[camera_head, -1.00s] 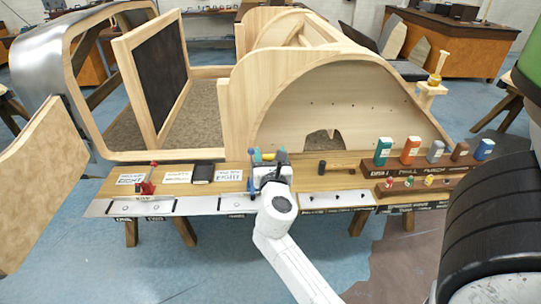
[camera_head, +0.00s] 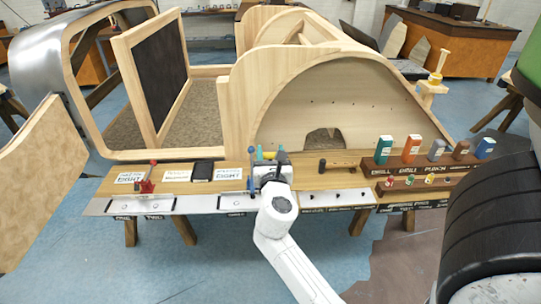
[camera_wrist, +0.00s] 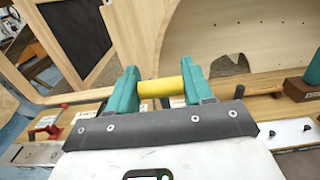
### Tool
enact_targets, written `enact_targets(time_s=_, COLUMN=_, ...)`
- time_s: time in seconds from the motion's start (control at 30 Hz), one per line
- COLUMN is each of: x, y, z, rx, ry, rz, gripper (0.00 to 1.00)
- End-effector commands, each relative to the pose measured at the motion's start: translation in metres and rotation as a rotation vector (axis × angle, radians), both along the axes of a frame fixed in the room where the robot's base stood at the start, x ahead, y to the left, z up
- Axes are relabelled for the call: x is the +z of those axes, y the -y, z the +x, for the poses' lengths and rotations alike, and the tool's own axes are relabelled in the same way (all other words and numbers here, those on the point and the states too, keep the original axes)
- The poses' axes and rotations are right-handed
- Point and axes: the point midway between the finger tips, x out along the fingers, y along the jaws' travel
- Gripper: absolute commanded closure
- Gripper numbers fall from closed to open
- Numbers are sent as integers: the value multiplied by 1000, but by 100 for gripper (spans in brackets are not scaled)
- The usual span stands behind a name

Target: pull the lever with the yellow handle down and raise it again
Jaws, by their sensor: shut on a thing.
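The yellow handle (camera_wrist: 160,88) of the lever lies level between the two green fingers of my gripper (camera_wrist: 160,87) in the wrist view. The fingers are shut on it, one at each end of the visible yellow part. In the head view my gripper (camera_head: 270,158) is over the bench's middle, and a bit of the yellow handle (camera_head: 268,155) shows between its fingers. The lever's shaft and base are hidden behind my gripper and wrist.
A red-handled lever (camera_head: 147,178) and a blue-topped lever (camera_head: 251,176) stand left of my gripper on the wooden bench (camera_head: 330,183). A dark-headed hammer (camera_head: 337,164) and a rack of coloured boxes (camera_head: 412,170) are to the right. A curved wooden bodyframe (camera_head: 285,85) rises behind.

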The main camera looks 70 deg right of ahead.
Motion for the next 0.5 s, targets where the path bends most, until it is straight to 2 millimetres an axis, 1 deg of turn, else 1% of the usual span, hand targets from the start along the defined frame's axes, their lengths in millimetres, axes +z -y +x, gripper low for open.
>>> enact_targets(time_s=0.03, x=-5, y=-2, z=-1, rx=0, ry=4, rz=-11, gripper=100)
enact_targets(time_s=0.5, x=-21, y=-24, z=-10, rx=0, ry=72, rz=-175, gripper=100)
